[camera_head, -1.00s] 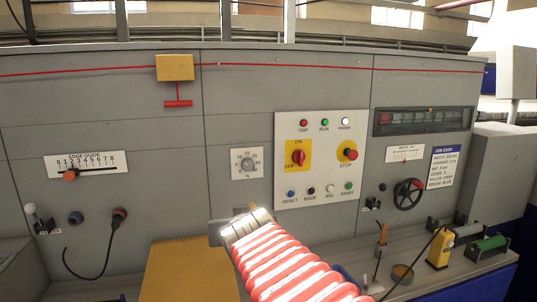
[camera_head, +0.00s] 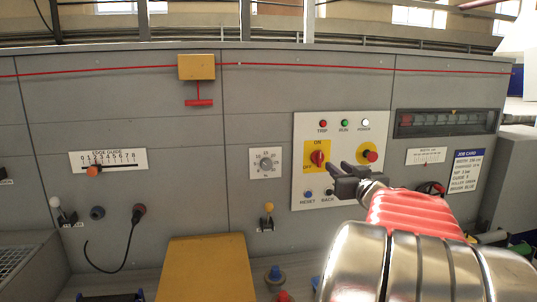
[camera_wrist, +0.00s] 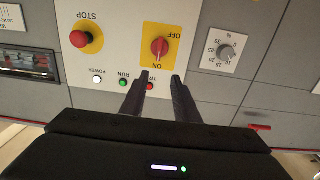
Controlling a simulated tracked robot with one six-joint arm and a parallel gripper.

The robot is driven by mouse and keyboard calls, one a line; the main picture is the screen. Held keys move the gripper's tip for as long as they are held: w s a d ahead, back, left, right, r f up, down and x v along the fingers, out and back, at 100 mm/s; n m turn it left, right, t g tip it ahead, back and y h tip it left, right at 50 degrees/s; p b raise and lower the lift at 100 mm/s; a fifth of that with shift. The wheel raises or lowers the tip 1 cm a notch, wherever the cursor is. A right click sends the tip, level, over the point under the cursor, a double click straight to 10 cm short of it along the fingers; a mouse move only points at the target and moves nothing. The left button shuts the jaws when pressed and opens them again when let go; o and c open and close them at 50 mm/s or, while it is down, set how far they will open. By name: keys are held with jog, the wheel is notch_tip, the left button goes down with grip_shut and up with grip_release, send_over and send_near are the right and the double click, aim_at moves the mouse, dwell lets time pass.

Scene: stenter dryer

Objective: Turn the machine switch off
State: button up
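The machine switch (camera_head: 317,158) is a red rotary knob on a yellow plate, on the white control panel (camera_head: 345,118). Its handle stands about upright, in line with the ON mark at the top; OFF is marked at the left. In the wrist view, which is upside down, the switch (camera_wrist: 159,48) lies just beyond the fingertips. My gripper (camera_head: 334,178) is in front of the panel, just right of and below the switch in the head view. In the wrist view my gripper (camera_wrist: 160,75) is open and empty, its fingers apart and clear of the knob.
A red STOP button (camera_head: 370,157) on yellow sits right of the switch. Lamps are above, and the RESET button (camera_head: 308,194) is below. A dial (camera_head: 265,163) is to the left. A yellow box (camera_head: 205,268) stands below left.

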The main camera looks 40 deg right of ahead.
aim_at(321, 153)
jog(key=shift+s+d, duration=0.15)
jog(key=shift+s, duration=0.1)
jog(key=shift+w, duration=0.1)
jog(key=x, duration=1.3)
jog(key=shift+w+d, duration=0.15)
jog(key=shift+w, duration=0.1)
jog(key=shift+c, duration=0.5)
grip_shut()
